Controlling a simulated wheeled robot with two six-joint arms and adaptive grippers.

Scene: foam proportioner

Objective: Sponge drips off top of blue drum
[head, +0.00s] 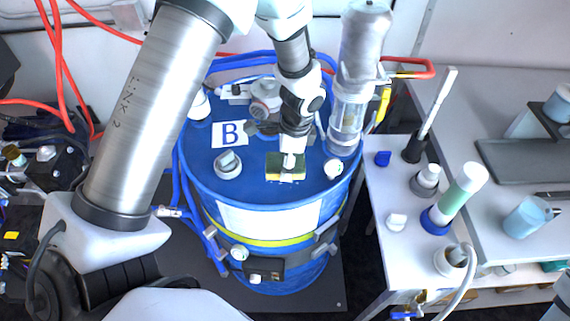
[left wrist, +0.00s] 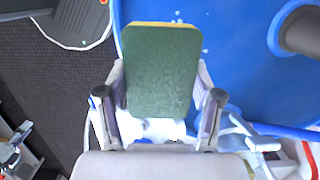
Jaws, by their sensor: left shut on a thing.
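The blue drum (head: 262,194) stands in the middle of the head view, with a "B" label on its lid. My left gripper (head: 289,157) reaches down over the front of the lid, shut on a green and yellow sponge (head: 285,170). In the left wrist view the sponge (left wrist: 160,65) shows its green face between the two fingers, and the blue drum lid (left wrist: 245,85) lies beyond it. A few small pale drips (left wrist: 205,48) show on the lid near the sponge. I cannot tell whether the sponge touches the lid. My right gripper is not in view.
A clear cylinder (head: 348,117) stands at the lid's right side, and a grey cap (head: 228,164) sits left of the sponge. Blue hoses run around the drum. A white bench (head: 385,180) with bottles and a green-white tube (head: 460,190) stands to the right.

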